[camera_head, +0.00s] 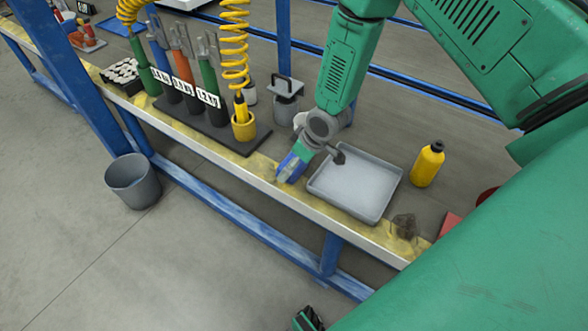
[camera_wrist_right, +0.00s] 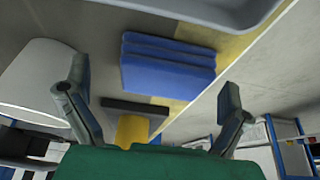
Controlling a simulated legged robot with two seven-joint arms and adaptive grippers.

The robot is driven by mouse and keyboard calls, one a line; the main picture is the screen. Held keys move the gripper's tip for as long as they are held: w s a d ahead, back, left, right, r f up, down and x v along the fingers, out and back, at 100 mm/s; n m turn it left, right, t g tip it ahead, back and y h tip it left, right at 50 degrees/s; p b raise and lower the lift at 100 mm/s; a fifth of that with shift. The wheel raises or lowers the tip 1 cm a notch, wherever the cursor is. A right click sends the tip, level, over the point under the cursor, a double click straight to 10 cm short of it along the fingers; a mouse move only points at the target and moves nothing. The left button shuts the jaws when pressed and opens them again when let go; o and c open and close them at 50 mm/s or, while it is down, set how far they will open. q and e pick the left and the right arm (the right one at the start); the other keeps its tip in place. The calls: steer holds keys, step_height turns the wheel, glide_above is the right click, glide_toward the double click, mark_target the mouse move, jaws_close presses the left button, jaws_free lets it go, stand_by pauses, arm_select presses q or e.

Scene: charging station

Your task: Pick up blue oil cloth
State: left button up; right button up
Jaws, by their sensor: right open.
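The blue oil cloth (camera_head: 287,164) lies at the front edge of the workbench, just left of the grey tray, partly hidden by my right gripper (camera_head: 316,158). In the right wrist view the cloth (camera_wrist_right: 168,68) is a folded stack of several layers. The open fingers of my right gripper (camera_wrist_right: 153,82) stand to either side of it in that picture, with nothing between them. I see no clear contact with the cloth. I cannot make out my left gripper in the head view.
The grey tray (camera_head: 355,184) sits close right of the cloth. A yellow bottle (camera_head: 427,164) stands farther right. A yellow cup (camera_head: 243,128) and a holder with several coloured tools (camera_head: 205,125) stand left. A grey bucket (camera_head: 133,181) is on the floor.

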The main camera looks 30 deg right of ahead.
steer(key=shift+w+a+f, duration=0.25)
steer(key=shift+a+f, duration=0.05)
steer(key=shift+f, duration=0.25)
steer(key=shift+w+a+f, duration=0.1)
steer(key=shift+a, duration=0.2)
steer(key=shift+d, duration=0.25)
steer(key=c, duration=1.1)
arm_select(q)
steer(key=shift+a+f, duration=0.2)
steer(key=shift+f, duration=0.15)
arm_select(e)
step_height(320, 180, up, 9)
steer(key=p, duration=0.2)
steer(key=shift+p, duration=0.35)
arm_select(q)
steer(key=shift+r, duration=1.55)
arm_select(e)
steer(key=shift+r, duration=0.55)
